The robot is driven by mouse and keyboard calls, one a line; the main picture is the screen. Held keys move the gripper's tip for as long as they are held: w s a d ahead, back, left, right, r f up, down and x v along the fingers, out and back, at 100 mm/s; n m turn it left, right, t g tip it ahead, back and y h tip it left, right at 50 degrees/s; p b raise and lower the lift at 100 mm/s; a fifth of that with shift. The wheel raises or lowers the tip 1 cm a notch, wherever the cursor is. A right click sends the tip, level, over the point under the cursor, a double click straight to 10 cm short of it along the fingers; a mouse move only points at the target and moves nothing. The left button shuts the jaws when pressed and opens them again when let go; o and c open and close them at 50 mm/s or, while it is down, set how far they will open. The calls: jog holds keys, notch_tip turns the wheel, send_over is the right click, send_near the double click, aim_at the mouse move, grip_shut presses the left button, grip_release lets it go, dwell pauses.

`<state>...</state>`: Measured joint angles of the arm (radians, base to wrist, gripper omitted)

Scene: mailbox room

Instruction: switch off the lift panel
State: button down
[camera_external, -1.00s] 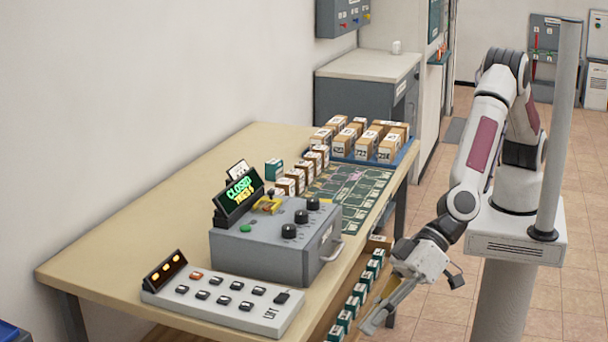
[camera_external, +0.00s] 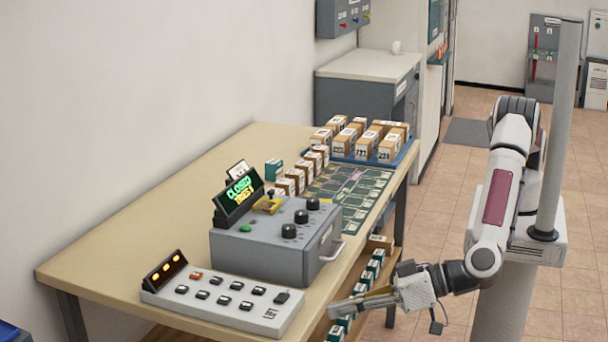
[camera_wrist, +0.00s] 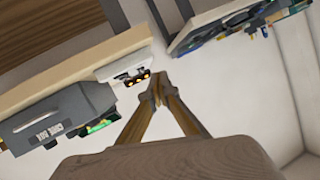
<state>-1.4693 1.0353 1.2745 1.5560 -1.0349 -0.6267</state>
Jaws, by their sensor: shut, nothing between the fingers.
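The lift panel (camera_external: 222,303) is a low, light grey box marked LIFT at the table's near end. It has several dark buttons, a red button (camera_external: 196,276) and a dark rocker-like piece (camera_external: 282,297) at its right end. Its small display (camera_external: 165,271) shows lit amber marks. The panel also shows in the wrist view (camera_wrist: 122,67), with its amber lights facing the camera. My gripper (camera_external: 332,310) is shut and empty, to the right of the panel, off the table's front edge and apart from the panel. Its fingertips also show in the wrist view (camera_wrist: 157,88).
A grey control box (camera_external: 262,252) with black knobs and a green CLOSED sign stands behind the panel. Several boxes sit in a blue tray (camera_external: 405,157) at the far end. Teal-and-white boxes (camera_external: 365,278) stand on a lower shelf near my gripper.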

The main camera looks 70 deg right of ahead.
jog(key=w+d+r+m+t+h, duration=0.1)
jog(key=w+d+r+h, duration=0.1)
jog(key=d, duration=0.4)
jog(key=shift+d+r+m+t+h, duration=0.2)
jog(key=shift+r+m+t+h, duration=0.15)
jog(key=shift+r+h, duration=0.55)
jog(key=shift+w+f, duration=0.1)
jog(key=shift+w, duration=0.1)
send_over(293, 305)
jog(key=shift+s+d+f, duration=0.1)
jog(key=shift+d+f, duration=0.1)
jog(key=shift+f, duration=0.4)
jog(key=shift+s+d+f, duration=0.1)
jog(key=shift+d+f, duration=0.05)
jog(key=shift+f, duration=0.4)
jog(key=shift+w+a+f, duration=0.15)
jog(key=shift+w+f, duration=0.05)
jog(key=shift+f, duration=0.65)
jog(key=shift+a+f, duration=0.1)
jog(key=shift+f, duration=1.05)
jog(key=shift+f, duration=0.1)
